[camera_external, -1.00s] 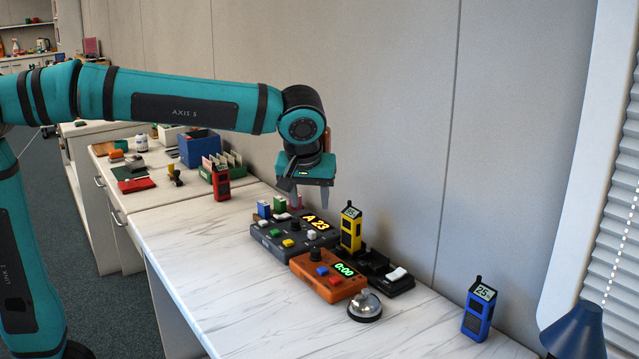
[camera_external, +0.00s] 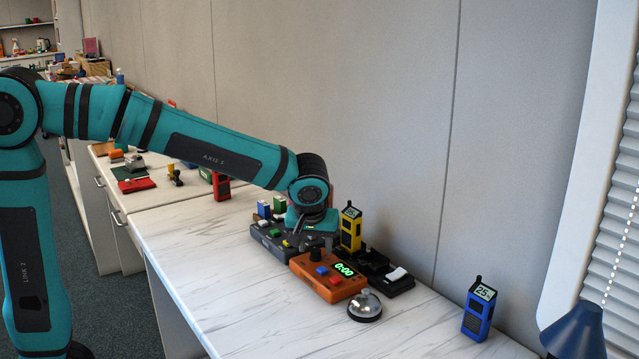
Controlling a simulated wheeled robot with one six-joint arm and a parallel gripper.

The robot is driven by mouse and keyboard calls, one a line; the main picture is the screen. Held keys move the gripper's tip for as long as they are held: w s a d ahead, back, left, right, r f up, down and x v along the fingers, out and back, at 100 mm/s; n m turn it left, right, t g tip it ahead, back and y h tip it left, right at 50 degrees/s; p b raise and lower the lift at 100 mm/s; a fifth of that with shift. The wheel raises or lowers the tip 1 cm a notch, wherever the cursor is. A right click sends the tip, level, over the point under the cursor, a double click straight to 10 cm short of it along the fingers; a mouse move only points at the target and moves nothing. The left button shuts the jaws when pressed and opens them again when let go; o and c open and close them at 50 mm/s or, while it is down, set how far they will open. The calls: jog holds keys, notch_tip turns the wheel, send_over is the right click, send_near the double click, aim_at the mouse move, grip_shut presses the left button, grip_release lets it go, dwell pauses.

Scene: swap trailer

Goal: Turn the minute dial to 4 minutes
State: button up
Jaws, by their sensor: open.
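An orange timer box (camera_external: 329,287) lies on the white marbled counter. Its green display (camera_external: 344,269) reads 0:00. A black dial (camera_external: 317,254) stands on its far left part, with a blue and a red button in front. My gripper (camera_external: 308,243) is open and points down, low over the back of the timer and the dark grey panel behind it. Its fingertips are small and partly hidden near the dial. I cannot tell whether they are around the dial or behind it.
The dark grey button panel (camera_external: 264,242) sits behind the timer. A silver bell (camera_external: 364,307) is at the front. The counter's front left is clear.

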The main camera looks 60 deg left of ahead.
jog(key=shift+w+a+f, duration=0.15)
jog(key=shift+f, duration=0.3)
jog(key=c, duration=1)
jog(key=shift+m, duration=0.3)
jog(key=m+t+h, duration=0.1)
jog(key=m, duration=0.2)
jog(key=shift+a, duration=0.1)
jog(key=shift+m+h, duration=0.6)
jog(key=shift+m, duration=0.9)
